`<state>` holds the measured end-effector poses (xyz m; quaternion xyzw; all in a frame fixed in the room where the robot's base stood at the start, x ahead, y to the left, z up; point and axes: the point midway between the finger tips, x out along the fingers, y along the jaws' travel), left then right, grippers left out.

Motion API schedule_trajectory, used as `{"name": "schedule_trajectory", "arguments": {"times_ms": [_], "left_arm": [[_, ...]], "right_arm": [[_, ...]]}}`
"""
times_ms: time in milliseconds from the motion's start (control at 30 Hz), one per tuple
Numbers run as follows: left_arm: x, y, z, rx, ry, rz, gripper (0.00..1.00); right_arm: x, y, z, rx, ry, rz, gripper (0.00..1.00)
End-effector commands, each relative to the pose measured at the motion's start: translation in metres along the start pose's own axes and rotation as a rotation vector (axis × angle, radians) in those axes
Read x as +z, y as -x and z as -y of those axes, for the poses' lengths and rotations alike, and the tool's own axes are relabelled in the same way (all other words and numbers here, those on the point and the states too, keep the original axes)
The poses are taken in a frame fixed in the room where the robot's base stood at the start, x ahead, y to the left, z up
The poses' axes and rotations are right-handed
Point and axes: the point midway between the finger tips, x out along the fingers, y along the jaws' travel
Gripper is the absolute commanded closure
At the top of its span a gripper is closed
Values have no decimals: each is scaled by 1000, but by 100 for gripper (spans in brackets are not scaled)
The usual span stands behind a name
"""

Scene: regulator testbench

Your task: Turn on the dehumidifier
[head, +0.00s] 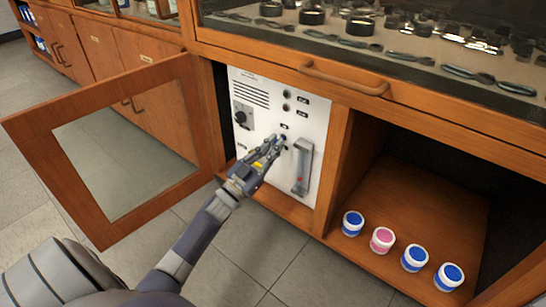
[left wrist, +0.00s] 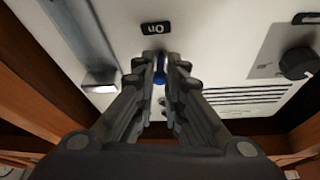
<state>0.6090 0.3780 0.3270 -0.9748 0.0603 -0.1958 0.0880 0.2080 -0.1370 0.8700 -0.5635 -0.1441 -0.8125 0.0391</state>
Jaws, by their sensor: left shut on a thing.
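The dehumidifier is a white panel (head: 262,118) set in the open cabinet bay, with vent slots, a dark knob (head: 241,117) and small labelled indicators. My left gripper (head: 278,146) reaches up to its lower middle part. In the left wrist view, the gripper (left wrist: 160,72) has its fingertips around a small blue switch (left wrist: 160,76) and is shut on it. A label reading "On" (left wrist: 156,28) shows upside down just beyond the fingertips. The fingers hide part of the switch. My right gripper is not in view.
A wooden door with a glass pane (head: 120,160) stands open on the left. A glass display case is above.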

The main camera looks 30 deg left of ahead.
Motion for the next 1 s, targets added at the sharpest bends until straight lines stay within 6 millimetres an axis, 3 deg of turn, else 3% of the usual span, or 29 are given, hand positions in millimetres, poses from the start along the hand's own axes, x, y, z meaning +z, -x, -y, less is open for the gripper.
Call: {"name": "schedule_trajectory", "arguments": {"times_ms": [33, 100, 400, 1000], "left_arm": [[11, 4, -2, -8, 0, -31, 100], [14, 4, -3, -16, -4, -79, 100], [20, 3, -4, -53, -21, -279, 100], [24, 0, -4, -84, -37, -459, 100]], "right_arm": [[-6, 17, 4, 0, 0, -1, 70], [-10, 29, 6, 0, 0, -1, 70], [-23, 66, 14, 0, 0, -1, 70], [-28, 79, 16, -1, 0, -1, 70]]}}
